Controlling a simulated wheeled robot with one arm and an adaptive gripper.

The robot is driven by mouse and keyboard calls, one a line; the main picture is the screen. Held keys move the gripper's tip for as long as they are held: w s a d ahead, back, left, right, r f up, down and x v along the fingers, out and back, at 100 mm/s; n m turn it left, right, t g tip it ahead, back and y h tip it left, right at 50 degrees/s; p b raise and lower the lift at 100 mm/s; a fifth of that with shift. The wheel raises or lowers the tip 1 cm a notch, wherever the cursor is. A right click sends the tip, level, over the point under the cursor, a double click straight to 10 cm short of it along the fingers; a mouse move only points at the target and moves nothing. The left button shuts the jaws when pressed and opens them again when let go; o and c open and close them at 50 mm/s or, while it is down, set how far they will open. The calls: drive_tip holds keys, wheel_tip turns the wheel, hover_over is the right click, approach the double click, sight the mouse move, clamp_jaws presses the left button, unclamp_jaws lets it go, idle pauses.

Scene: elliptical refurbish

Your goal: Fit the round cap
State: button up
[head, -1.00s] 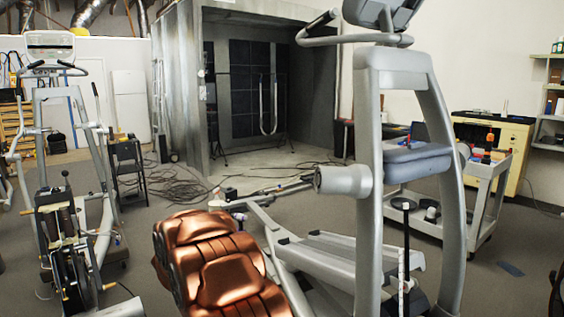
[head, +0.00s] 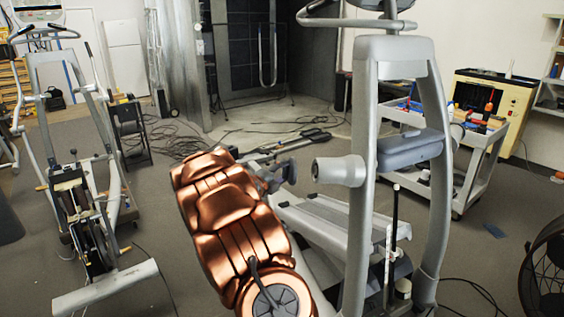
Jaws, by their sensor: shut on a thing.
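The grey elliptical frame (head: 382,90) stands right of centre, with a short round tube end (head: 338,170) sticking out to the left from its upright. My gripper (head: 281,176) is at the far end of my copper-coloured arm, just left of that tube end. It is shut on a small grey round piece, which appears to be the round cap (head: 291,171). The cap is a short gap away from the tube end, at about the same height in the picture. My arm hides part of the gripper, so the fingers are not clear.
A grey cart (head: 470,150) with tools stands behind the frame at the right. A black fan (head: 548,265) is at the lower right edge. Another exercise machine (head: 75,190) stands at the left. Cables (head: 180,143) lie on the floor behind. Open floor lies left of my arm.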

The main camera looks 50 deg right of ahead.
drive_tip(key=shift+s+d+b, duration=0.3)
drive_tip(key=shift+s+d, duration=1.75)
drive_tip(key=shift+d, duration=0.1)
drive_tip(key=shift+s+a+f+b, duration=0.1)
drive_tip(key=shift+s+b, duration=0.05)
drive_tip(key=shift+b, duration=0.6)
drive_tip(key=shift+s+d+b, duration=0.45)
drive_tip(key=shift+b, duration=0.25)
idle(1.3)
drive_tip(key=o, duration=1.1)
drive_tip(key=shift+s+a+r, duration=0.1)
drive_tip(key=shift+a, duration=1.9)
drive_tip(key=shift+s+a+r, duration=0.1)
drive_tip(key=shift+a+r, duration=0.05)
drive_tip(key=shift+a, duration=1.8)
drive_tip(key=shift+s+a+r, duration=0.1)
drive_tip(key=shift+a, duration=1.9)
